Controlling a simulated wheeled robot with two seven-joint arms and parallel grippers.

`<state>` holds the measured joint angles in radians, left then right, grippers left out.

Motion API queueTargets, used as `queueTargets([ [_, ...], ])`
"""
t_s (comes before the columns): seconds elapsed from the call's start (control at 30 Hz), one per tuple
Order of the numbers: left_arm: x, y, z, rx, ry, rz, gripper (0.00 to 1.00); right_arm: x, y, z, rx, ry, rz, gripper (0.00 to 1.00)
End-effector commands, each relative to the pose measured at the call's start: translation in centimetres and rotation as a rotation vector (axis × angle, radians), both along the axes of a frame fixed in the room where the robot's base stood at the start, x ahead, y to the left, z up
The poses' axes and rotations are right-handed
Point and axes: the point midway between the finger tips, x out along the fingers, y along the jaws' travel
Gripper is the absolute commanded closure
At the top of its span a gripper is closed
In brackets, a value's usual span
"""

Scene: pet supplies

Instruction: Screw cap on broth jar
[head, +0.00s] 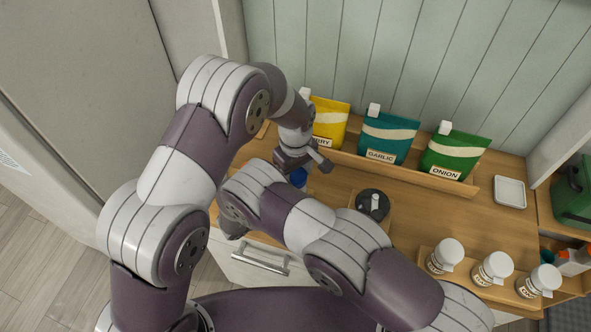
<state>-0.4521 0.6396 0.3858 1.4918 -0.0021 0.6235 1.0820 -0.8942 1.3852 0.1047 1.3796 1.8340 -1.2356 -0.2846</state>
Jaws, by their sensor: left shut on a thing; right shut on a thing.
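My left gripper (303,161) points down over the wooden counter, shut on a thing. A small blue object (298,177) shows just below its fingers; I cannot tell whether it is the cap or part of the broth jar. My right gripper (235,229) is lower left, near the counter's front edge, mostly hidden behind its own arm. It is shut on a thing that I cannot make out. No broth label is readable, so I cannot pick out the jar for sure.
Yellow (329,120), teal (386,137) and green (453,153) pouches stand in a rack at the back. A black round-topped item (372,204) sits in a wooden holder. White-capped bottles (492,268) and a small white tray (510,192) are at the right.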

Motion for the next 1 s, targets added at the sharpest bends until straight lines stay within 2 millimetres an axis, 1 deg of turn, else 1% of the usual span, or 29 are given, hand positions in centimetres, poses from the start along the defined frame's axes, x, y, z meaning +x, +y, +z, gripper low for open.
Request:
queueTargets([
  [0.23,-0.1,0.1,-1.5,0.001,0.002,0.000,0.69,0.0,0.0,0.0,-0.001,-0.001,0.000,0.89],
  [0.73,-0.1,0.1,-1.5,0.003,0.005,0.000,0.69,0.0,0.0,0.0,0.000,0.000,0.000,0.89],
  [1.0,-0.2,0.2,-2.0,0.004,0.007,0.000,0.69,0.0,0.0,0.0,0.000,0.000,0.001,0.89],
])
